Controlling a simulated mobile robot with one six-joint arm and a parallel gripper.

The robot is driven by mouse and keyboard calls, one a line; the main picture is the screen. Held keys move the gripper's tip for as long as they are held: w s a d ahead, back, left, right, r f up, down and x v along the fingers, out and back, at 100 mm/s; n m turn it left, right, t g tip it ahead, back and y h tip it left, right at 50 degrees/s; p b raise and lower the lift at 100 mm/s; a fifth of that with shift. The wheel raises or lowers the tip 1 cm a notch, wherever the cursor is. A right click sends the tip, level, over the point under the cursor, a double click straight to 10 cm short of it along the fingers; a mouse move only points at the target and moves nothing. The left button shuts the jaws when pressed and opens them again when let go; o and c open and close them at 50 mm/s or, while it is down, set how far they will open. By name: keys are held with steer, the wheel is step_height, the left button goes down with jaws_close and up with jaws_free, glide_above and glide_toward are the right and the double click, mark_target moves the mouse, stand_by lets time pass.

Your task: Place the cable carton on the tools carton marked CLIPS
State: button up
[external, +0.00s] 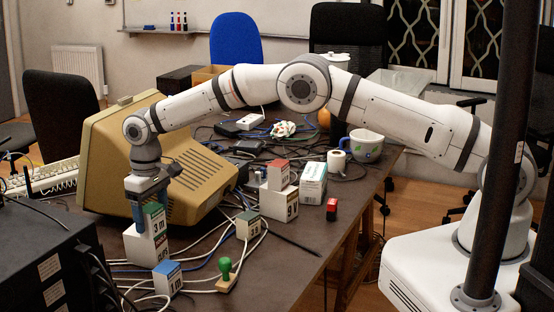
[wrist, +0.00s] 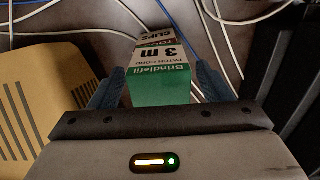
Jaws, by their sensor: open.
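The cable carton (external: 155,220), white with a green end and marked 3 m, stands on top of a white tools carton (external: 140,246) at the left front of the table. In the wrist view the cable carton (wrist: 160,75) reads Brindlefil PATCH CORD 3 m, and the tools carton (wrist: 154,39) below shows a red band and CLIPS. The two look touching and roughly aligned. My gripper (external: 147,208) is open, pointing down, with its fingers on either side of the cable carton. In the wrist view my gripper (wrist: 160,90) shows a finger beside each side of it.
A beige monitor (external: 150,155) stands close behind my gripper. Black equipment (external: 45,265) is at the left front. A blue-topped carton (external: 168,279), a green stamp (external: 225,275), a small carton (external: 248,226) and stacked red-topped cartons (external: 279,190) stand nearby among loose cables.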

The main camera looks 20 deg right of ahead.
mark_target(151, 207)
step_height(151, 207, up, 12)
steer(key=b, duration=0.1)
steer(key=shift+f, duration=0.25)
steer(key=w+d+r+m, duration=0.1)
steer(key=w+d+r, duration=0.2)
steer(key=d+r, duration=0.35)
steer(key=w+d+r+m, duration=0.1)
steer(key=w+d+r, duration=0.3)
steer(key=d, duration=0.5)
steer(key=s+d+r+m+t, duration=0.1)
steer(key=d+r, duration=0.2)
steer(key=d, duration=0.7)
steer(key=s+d+r+m, duration=0.15)
steer(key=d+r, duration=0.25)
steer(key=d, duration=0.5)
steer(key=s+d+m+t, duration=0.1)
steer(key=s+d, duration=0.4)
steer(key=d, duration=0.3)
steer(key=s+d+m, duration=0.1)
steer(key=s+d, duration=0.5)
steer(key=d, duration=0.2)
steer(key=s+d+f+m+t, duration=0.1)
steer(key=s+d+f+m, duration=0.1)
steer(key=s+d+f, duration=0.3)
steer(key=s+d, duration=0.4)
steer(key=s, duration=0.4)
